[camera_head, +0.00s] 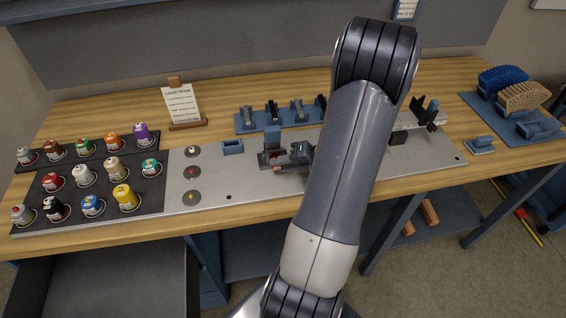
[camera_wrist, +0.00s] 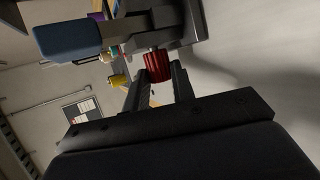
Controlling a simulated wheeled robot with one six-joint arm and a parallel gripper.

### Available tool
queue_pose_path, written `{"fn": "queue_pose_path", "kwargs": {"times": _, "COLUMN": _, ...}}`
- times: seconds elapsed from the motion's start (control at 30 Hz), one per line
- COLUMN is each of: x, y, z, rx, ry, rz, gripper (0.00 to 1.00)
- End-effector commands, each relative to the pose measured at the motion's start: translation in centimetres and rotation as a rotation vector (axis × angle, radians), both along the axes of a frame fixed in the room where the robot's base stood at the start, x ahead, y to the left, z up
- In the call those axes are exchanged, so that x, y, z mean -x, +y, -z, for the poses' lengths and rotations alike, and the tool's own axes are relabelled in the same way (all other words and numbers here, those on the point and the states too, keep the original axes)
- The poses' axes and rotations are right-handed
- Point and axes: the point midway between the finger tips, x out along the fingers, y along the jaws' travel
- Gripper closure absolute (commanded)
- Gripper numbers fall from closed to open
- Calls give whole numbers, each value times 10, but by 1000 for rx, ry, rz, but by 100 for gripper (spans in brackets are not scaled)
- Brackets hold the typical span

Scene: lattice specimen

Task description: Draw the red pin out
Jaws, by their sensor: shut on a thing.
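The red pin (camera_wrist: 158,66) shows as a ribbed red head between the two fingers of my gripper (camera_wrist: 159,78) in the wrist view. My gripper is shut on it. The pin's head sits against a dark grey fixture (camera_wrist: 188,25) with a blue block (camera_wrist: 68,36) at one end. In the head view the fixture (camera_head: 268,158) stands on the grey plate, and my gripper (camera_head: 290,160) reaches it from the right. Whether any of the pin's shank is clear of the fixture cannot be told, as it is hidden.
The grey plate (camera_head: 240,188) lies along the bench. Several paint pots stand on a black rack (camera_head: 150,195) at left. A sign (camera_head: 181,103) and a blue tool rack (camera_head: 260,125) stand behind. A dark clamp (camera_head: 425,113) is at right. My arm covers the plate's middle.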

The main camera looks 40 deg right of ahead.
Motion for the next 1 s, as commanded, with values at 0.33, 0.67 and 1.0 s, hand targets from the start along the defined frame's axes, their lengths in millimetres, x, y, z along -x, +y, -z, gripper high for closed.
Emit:
{"fn": "queue_pose_path", "kwargs": {"times": 0.33, "x": 4, "y": 2, "z": 0, "rx": -1, "ry": 1, "rz": 1, "gripper": 96}}
{"fn": "queue_pose_path", "kwargs": {"times": 0.67, "x": 7, "y": 4, "z": 0, "rx": -1, "ry": 0, "rz": 1, "gripper": 96}}
{"fn": "queue_pose_path", "kwargs": {"times": 1.0, "x": 21, "y": 12, "z": -1, "rx": -1, "ry": 0, "rz": 2, "gripper": 96}}
